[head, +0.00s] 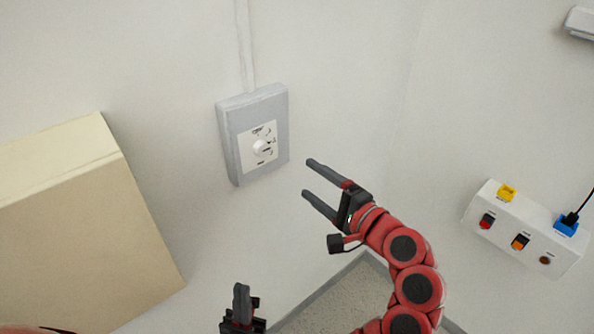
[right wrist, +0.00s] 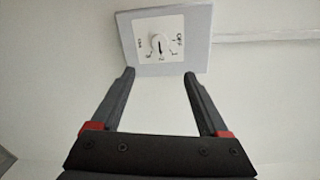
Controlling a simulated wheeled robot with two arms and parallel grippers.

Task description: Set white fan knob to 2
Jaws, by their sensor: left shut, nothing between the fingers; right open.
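The white fan knob (head: 261,148) sits on a white dial plate (head: 270,132) in a grey wall box (head: 234,150). In the right wrist view the knob (right wrist: 160,43) is between and beyond the fingertips, with a dark pointer line on it and small marks around it. My left gripper (head: 241,288) is shut and empty, low in the head view, below the box.
A conduit (head: 245,50) runs up from the box. A beige cabinet (head: 80,230) stands at the left. A white panel (head: 525,225) with a yellow socket, a blue socket and coloured switches is on the right wall. The wall around the box is clear.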

